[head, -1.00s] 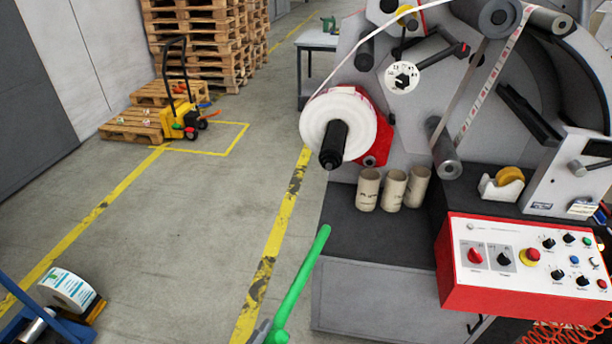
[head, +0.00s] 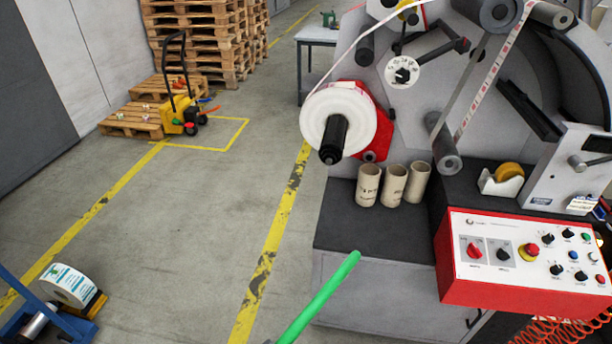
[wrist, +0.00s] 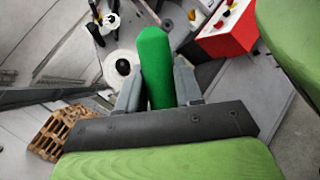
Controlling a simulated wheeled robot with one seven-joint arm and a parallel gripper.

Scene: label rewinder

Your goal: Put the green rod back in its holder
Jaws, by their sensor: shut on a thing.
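The green rod (head: 320,298) rises from the bottom edge of the head view, tilted up to the right in front of the machine's grey base. My gripper (wrist: 158,92) shows in the wrist view, its two grey fingers closed on either side of the green rod (wrist: 155,62). In the head view the gripper is below the picture's edge. I cannot make out the rod's holder in either view.
The label machine with its white roll (head: 339,120) stands at the right. Several cardboard cores (head: 368,186), a tape dispenser (head: 501,180) and a red-edged control panel (head: 520,258) are on its front. Open floor (head: 200,230) lies left; a blue cart (head: 60,325) is at bottom left.

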